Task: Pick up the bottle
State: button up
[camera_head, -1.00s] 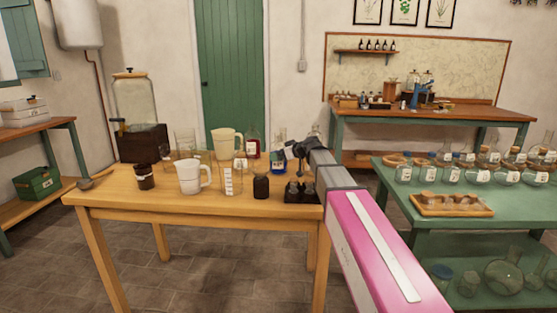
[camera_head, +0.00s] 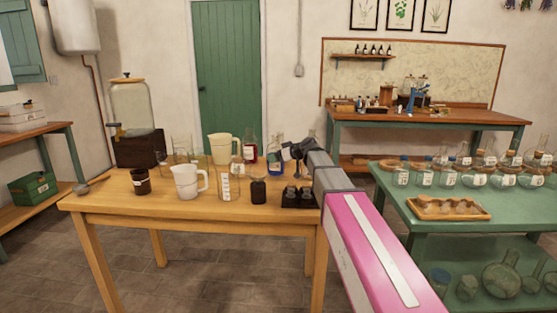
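Several bottles stand on the wooden table (camera_head: 110,197); I cannot tell which one the task names. A small dark bottle (camera_head: 258,191) stands near the front edge. A bottle with red liquid (camera_head: 250,152) stands at the back, and one with blue liquid (camera_head: 274,163) stands to its right. A brown jar (camera_head: 141,184) is at the left. My gripper (camera_head: 294,160) is over the right end of the table, just right of the blue bottle and above a black stand (camera_head: 298,197). It is small and dark here, so its fingers and any contact are unclear.
A white jug (camera_head: 187,182), a cream jug (camera_head: 220,148) and glass beakers (camera_head: 228,187) crowd the middle of the table. A large glass dispenser (camera_head: 129,108) stands at the back left. A green table (camera_head: 440,235) with flasks is at the right.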

jog(key=s+a+r, duration=0.7)
jog(key=a+r, duration=0.2)
jog(key=shift+r, duration=0.25)
dwell(0.8)
jog(key=shift+s, duration=0.15)
dwell(0.7)
